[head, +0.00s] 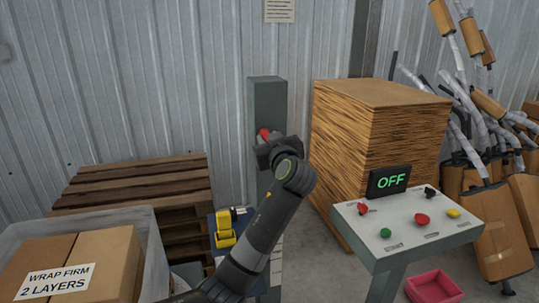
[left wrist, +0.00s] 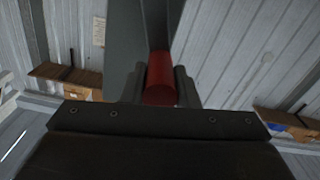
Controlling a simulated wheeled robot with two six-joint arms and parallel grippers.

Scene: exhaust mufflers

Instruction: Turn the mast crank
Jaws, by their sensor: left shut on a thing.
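The mast (head: 267,100) is a grey-green upright post in front of the corrugated wall, in the middle of the head view. A red crank handle (head: 264,133) shows at the mast, just above my left gripper (head: 277,147). In the left wrist view the red handle (left wrist: 161,84) lies between the two fingers of my left gripper (left wrist: 160,88), which is shut on it. The mast (left wrist: 128,45) rises behind the handle there. The rest of the crank is hidden by my gripper and arm. My right gripper is in neither view.
A control stand (head: 410,228) with several coloured buttons and an OFF display (head: 389,181) stands at right. A stacked brown block (head: 375,140) is behind it. Wooden pallets (head: 140,185) and a box bin (head: 150,250) are at left. A pink tray (head: 435,287) is on the floor.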

